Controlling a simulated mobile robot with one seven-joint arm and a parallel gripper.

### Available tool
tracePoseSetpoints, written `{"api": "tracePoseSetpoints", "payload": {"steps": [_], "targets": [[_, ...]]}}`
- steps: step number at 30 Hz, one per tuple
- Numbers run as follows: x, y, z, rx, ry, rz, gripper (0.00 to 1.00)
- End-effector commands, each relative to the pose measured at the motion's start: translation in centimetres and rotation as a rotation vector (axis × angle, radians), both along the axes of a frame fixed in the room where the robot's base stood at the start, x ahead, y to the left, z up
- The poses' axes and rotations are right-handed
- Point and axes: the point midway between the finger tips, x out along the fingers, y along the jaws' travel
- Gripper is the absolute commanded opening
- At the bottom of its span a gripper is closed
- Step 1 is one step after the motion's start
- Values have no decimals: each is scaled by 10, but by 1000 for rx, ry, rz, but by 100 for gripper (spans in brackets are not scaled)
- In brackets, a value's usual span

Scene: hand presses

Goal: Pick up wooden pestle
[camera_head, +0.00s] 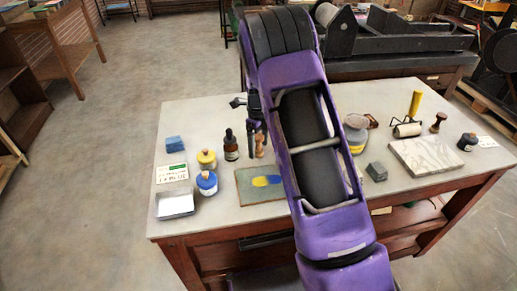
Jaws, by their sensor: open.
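A small light-brown wooden piece (260,148), which looks like the pestle, stands upright on the table behind the green mat. My gripper (256,142) is open and points down at this piece. Its dark fingers partly overlap the piece in the picture; I cannot tell whether they touch it or sit around it. My purple arm crosses the middle of the view and hides part of the table. A darker brown turned wooden piece (438,122) stands at the right back of the table.
Left of my gripper stand a dark dropper bottle (231,146), a yellow jar (207,159) and a blue jar (207,183). The green mat (245,190) lies in front. Right of my arm are a pale slab (425,155), a grey block (377,171) and a roller (407,129).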

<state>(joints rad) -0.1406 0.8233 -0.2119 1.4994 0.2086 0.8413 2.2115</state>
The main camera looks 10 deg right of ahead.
Motion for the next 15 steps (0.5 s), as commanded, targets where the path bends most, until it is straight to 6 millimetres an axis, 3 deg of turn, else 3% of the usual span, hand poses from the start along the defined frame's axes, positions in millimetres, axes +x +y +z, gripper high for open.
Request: {"api": "tracePoseSetpoints", "payload": {"steps": [7,15], "targets": [[0,0,-1,0,0,0,79],[0,0,-1,0,0,0,30]]}}
